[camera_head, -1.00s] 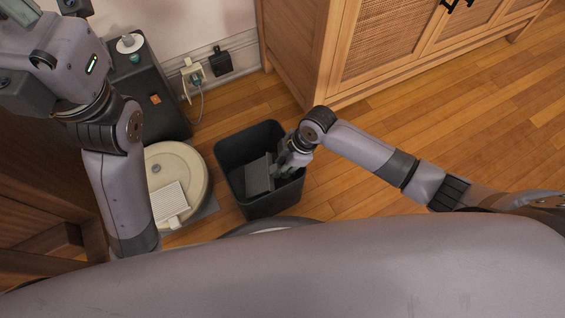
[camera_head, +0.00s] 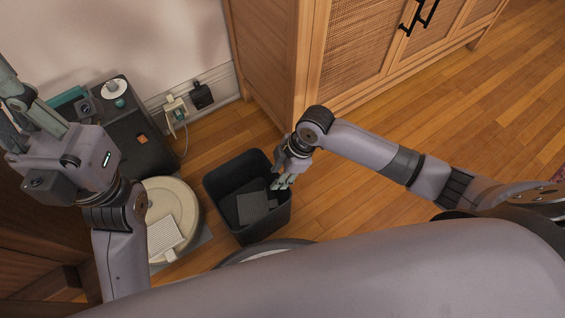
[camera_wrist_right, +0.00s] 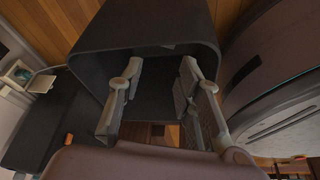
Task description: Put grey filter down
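The grey filter (camera_head: 253,207) is a flat grey panel inside the dark bin (camera_head: 214,200). It looks tilted, and the bin hides how it rests. My right gripper (camera_head: 283,183) is at the bin's right rim, apart from the filter. In the right wrist view my right gripper (camera_wrist_right: 158,85) has its fingers spread with nothing between them, facing the bin (camera_wrist_right: 140,30). The filter cannot be made out clearly there. My left gripper (camera_head: 22,112) is at the upper left, away from the bin. Its fingertips are partly cut off by the frame edge.
A round cream robot vacuum (camera_head: 184,203) with a white ribbed filter (camera_head: 164,237) on it is left of the bin. A dark box (camera_head: 150,155) stands behind it by the wall sockets (camera_head: 176,108). A wooden cabinet (camera_head: 275,60) is behind; floor is clear at right.

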